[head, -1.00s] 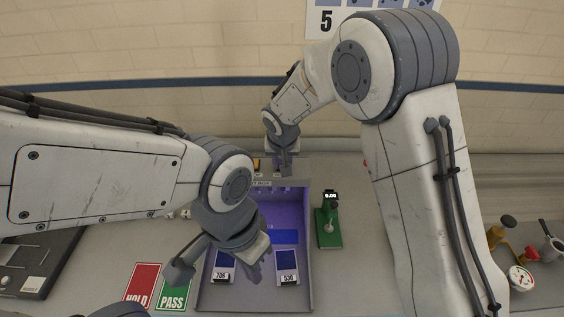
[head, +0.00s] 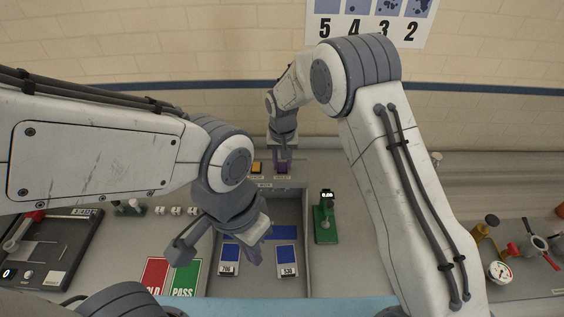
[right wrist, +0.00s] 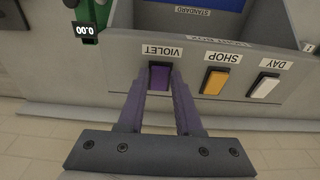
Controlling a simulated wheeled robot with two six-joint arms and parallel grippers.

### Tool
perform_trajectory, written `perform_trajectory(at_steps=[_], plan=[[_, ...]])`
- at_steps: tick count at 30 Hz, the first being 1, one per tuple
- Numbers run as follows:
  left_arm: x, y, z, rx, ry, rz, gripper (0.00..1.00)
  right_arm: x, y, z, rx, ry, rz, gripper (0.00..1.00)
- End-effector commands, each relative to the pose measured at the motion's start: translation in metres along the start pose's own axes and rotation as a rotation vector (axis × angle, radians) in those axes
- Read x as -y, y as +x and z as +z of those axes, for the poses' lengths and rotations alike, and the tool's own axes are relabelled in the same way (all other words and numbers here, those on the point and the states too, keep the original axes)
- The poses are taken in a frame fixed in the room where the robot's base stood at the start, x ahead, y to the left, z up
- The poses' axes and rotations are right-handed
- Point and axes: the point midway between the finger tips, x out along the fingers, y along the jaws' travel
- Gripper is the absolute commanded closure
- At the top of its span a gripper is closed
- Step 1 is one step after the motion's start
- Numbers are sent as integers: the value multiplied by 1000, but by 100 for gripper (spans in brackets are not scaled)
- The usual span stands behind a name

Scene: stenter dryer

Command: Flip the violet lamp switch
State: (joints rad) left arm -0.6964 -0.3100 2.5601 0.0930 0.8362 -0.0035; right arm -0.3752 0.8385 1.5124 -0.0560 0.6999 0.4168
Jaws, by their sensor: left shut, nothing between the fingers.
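The violet lamp switch (right wrist: 160,77) is a small purple rocker on the light box's front panel, under an upside-down VIOLET label in the right wrist view. My right gripper (right wrist: 161,82) is open, with its two purple fingers on either side of the switch and a gap between them. I cannot tell whether they touch it. In the head view the right gripper (head: 283,165) points down at the panel and covers the switch. My left gripper (head: 255,252) is shut and empty over the left part of the light box (head: 306,245). The box interior looks grey and unlit by violet.
The orange SHOP switch (right wrist: 214,81) and white DAY switch (right wrist: 264,86) sit beside the violet one. A green gauge (head: 325,222) stands right of the box. Red HOLD (head: 154,274) and green PASS (head: 184,277) cards lie at left. Blue swatches (head: 287,258) lie in the box.

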Motion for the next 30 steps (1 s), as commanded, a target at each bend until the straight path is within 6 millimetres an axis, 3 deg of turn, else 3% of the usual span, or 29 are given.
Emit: perform_trajectory(at_steps=[14, 22, 30], plan=[[0, 6, 0, 0, 0, 0, 100, 1, -6, -1, -4, 0, -1, 40], [2, 32, 2, 0, 3, 0, 100, 1, -53, 0, -7, 0, -3, 40], [3, 45, 2, 0, 4, 0, 100, 1, -96, 0, -4, -1, -1, 40]])
